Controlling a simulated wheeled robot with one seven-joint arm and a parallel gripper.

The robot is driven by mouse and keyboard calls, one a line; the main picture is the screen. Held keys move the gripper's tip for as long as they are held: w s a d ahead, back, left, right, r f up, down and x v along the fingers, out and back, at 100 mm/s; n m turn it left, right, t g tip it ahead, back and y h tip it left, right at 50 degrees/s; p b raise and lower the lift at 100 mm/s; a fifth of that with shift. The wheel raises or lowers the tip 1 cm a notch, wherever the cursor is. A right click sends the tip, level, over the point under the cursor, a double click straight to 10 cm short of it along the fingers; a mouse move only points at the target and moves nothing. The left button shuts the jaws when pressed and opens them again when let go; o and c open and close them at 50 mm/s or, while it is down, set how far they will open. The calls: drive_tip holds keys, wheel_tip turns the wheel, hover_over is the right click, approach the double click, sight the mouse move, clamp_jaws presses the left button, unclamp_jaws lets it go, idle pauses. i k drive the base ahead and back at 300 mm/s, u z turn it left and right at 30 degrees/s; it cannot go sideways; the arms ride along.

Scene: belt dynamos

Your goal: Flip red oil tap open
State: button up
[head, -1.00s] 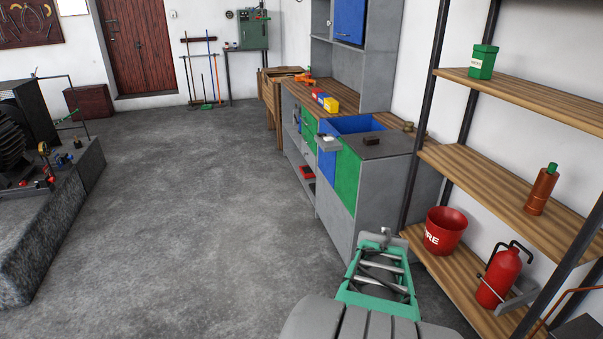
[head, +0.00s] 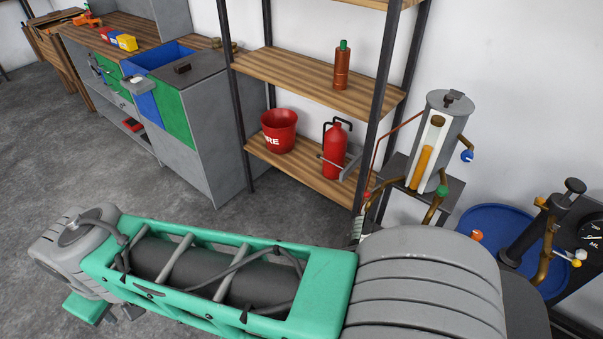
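An oil cylinder (head: 441,140) with a sight window of amber liquid stands on a small dark stand at the right of the head view. A small red knob (head: 367,195) sits at the end of a pipe at its lower left. It looks like a red tap, but it is too small to tell if it is open or shut. A green knob (head: 441,191) and a blue knob (head: 467,156) are on the same cylinder. My green and grey arm crosses the foreground. My gripper's fingers cannot be made out.
A wooden shelf unit (head: 290,78) holds a red fire bucket (head: 279,130), a red extinguisher (head: 334,148) and a copper bottle (head: 342,68). A blue drum (head: 487,220) and a pump with a gauge (head: 590,232) stand at right. An orange-red knob (head: 477,235) is near the drum. Floor at left is clear.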

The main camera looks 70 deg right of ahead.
sight(367, 194)
drive_tip(key=z, duration=0.5)
drive_tip(key=k, duration=0.7)
drive_tip(key=u, duration=0.15)
